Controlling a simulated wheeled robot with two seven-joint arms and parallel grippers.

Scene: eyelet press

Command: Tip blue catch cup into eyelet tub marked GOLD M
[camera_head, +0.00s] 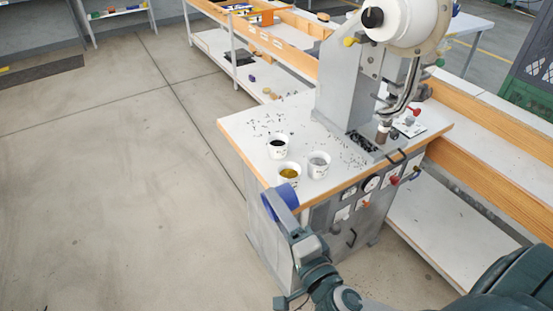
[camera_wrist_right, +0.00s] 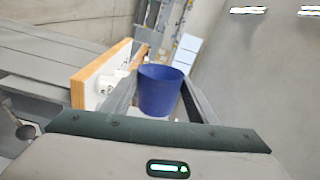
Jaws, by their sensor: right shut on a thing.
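The blue catch cup (camera_head: 286,194) is held tilted, close to the near left corner of the press table. My right gripper (camera_head: 290,214) is shut on it. In the right wrist view the blue cup (camera_wrist_right: 160,92) sits between the two fingers; its contents are hidden. Just beyond the cup stands a white tub with gold-coloured contents (camera_head: 289,174). A white tub with dark contents (camera_head: 277,148) is behind it, and one with grey contents (camera_head: 318,165) is to its right. Their labels are too small to read. My left gripper is out of view.
The eyelet press (camera_head: 345,85) rises at the back of the table (camera_head: 245,131). Small dark bits are scattered over the tabletop. A wood-edged bench (camera_head: 480,165) runs along the right. The floor to the left is clear.

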